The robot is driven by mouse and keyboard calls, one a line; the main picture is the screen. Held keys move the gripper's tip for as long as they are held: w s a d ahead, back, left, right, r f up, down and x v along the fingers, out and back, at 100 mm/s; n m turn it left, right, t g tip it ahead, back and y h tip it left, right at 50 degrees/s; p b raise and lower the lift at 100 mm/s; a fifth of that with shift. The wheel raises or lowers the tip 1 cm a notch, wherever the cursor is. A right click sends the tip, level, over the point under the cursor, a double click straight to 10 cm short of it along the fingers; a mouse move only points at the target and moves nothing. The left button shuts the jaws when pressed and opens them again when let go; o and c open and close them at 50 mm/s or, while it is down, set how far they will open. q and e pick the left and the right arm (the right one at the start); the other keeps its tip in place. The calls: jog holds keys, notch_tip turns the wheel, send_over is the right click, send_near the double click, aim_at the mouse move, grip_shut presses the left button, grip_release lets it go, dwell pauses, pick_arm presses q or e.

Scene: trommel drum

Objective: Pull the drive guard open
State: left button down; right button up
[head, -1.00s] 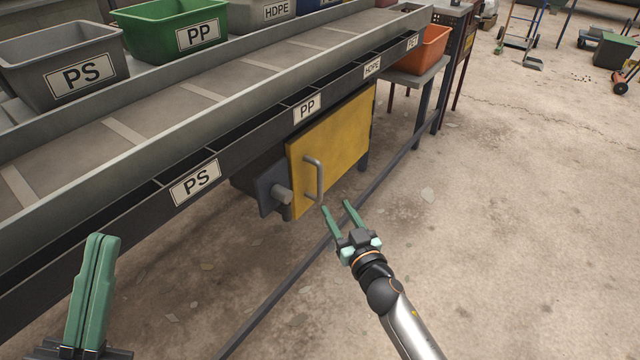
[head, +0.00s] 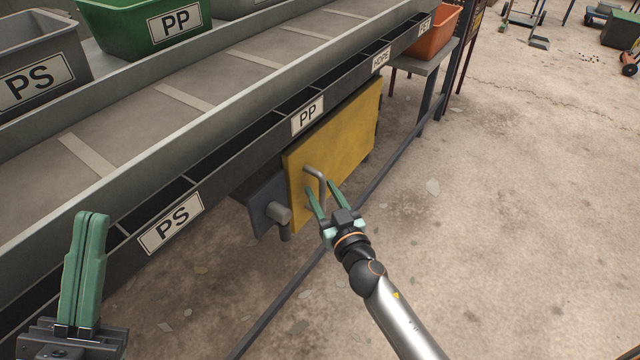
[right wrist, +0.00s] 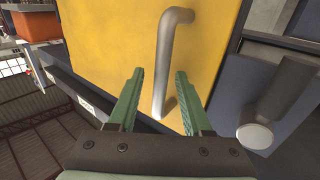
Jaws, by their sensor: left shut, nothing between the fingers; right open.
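The drive guard (head: 340,142) is a yellow panel under the conveyor's side rail, and it looks closed. Its grey bar handle (head: 318,178) is on the panel's near end. My right gripper (head: 322,187) is open at the handle, with one finger on each side of it in the head view. In the right wrist view the handle (right wrist: 167,65) rises ahead, between the fingertips (right wrist: 159,73) of the open gripper and nearer the right one. I cannot tell whether they touch it. My left gripper (head: 92,215) is shut and empty at the lower left, away from the guard.
A dark motor housing with a grey shaft end (head: 279,214) sits beside the guard's near edge. The conveyor rail (head: 245,150) runs above, and a low floor bar (head: 290,288) runs below. An orange bin (head: 436,32) stands beyond. The concrete floor at right is open.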

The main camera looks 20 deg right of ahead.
jog(key=shift+c, duration=0.2)
grip_shut()
dwell(0.3)
jog(key=shift+r, duration=0.1)
dwell(1.0)
